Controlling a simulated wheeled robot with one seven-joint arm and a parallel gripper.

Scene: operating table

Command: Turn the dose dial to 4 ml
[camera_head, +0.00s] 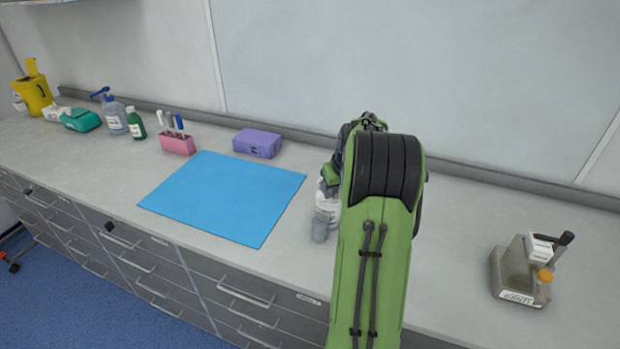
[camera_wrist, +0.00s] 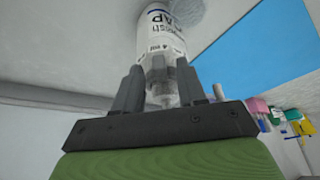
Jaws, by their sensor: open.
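A bottle with a white printed label (camera_head: 328,204) stands on the counter, partly hidden by my green arm in the head view. A grey cup-like part (camera_head: 320,228) shows beside its lower front. In the wrist view the bottle (camera_wrist: 158,28) rises from between the fingers, its clear end nearest the gripper. My gripper (camera_wrist: 160,88) is open, with one dark finger on each side of that clear end. I cannot tell whether the fingers touch it. I cannot make out the dose dial or any scale reading. In the head view my fingertips are hidden by the arm.
A blue mat (camera_head: 225,197) lies left of the bottle, with a purple box (camera_head: 257,143) behind it. A pink rack (camera_head: 177,143) and several bottles stand farther left. A grey device with an orange knob (camera_head: 522,272) stands at right. Counter between arm and device is clear.

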